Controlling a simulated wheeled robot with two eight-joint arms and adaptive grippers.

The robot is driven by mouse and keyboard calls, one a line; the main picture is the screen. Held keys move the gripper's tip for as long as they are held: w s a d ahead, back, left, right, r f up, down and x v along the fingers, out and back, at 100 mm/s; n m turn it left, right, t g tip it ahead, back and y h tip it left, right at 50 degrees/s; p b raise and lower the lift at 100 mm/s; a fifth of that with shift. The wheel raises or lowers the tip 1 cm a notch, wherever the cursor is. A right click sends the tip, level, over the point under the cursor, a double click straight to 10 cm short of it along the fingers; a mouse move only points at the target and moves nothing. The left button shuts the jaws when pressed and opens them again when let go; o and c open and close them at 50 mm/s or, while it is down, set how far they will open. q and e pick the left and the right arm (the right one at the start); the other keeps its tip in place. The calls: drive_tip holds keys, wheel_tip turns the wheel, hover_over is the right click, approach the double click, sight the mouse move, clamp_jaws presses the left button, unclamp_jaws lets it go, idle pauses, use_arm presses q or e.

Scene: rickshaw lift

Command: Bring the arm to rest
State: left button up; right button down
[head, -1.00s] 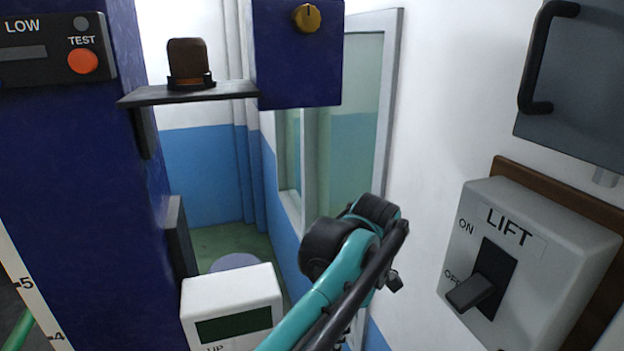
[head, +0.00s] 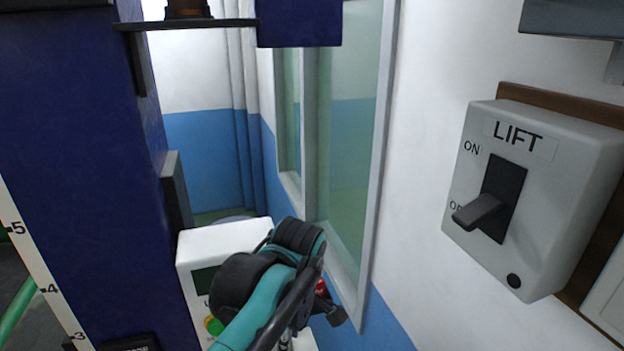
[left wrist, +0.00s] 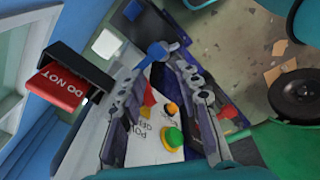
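My left arm (head: 262,297) comes in from the bottom of the head view, bent in front of a white control box (head: 212,246). Its gripper is not clearly seen there. In the left wrist view my left gripper (left wrist: 158,72) has its two fingers apart, with nothing seen held between them. Beyond and between the fingers show the pale panel with a green button (left wrist: 172,137) and an orange button (left wrist: 171,108). The green button also shows in the head view (head: 214,326), partly behind the arm. My right gripper is in neither view.
A grey LIFT switch box (head: 540,190) is on the right wall, its lever (head: 476,211) down at OFF. A dark blue column (head: 75,170) stands at left. A window (head: 345,150) is behind the arm.

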use_arm(q)
drive_tip(key=s+a+f+m+t+b, duration=0.1)
drive_tip(key=a+f+m+b, duration=0.3)
drive_tip(key=f, duration=0.6)
drive_tip(key=s+a+f+m+t+b, duration=0.2)
drive_tip(key=a+f+m+b, duration=0.3)
drive_tip(key=f+b, duration=0.4)
drive_tip(key=s+a+f+m+t+h+b, duration=0.1)
drive_tip(key=s+a+f+m+t+b, duration=0.1)
drive_tip(key=f, duration=1.1)
drive_tip(key=a+m+t+b, duration=0.1)
drive_tip(key=a+m+b, duration=0.1)
drive_tip(key=m+b, duration=0.1)
drive_tip(key=shift+s+a+m+b, duration=0.15)
drive_tip(key=shift+a+m+b, duration=0.2)
drive_tip(key=shift+b, duration=0.55)
drive_tip(key=shift+d, duration=0.1)
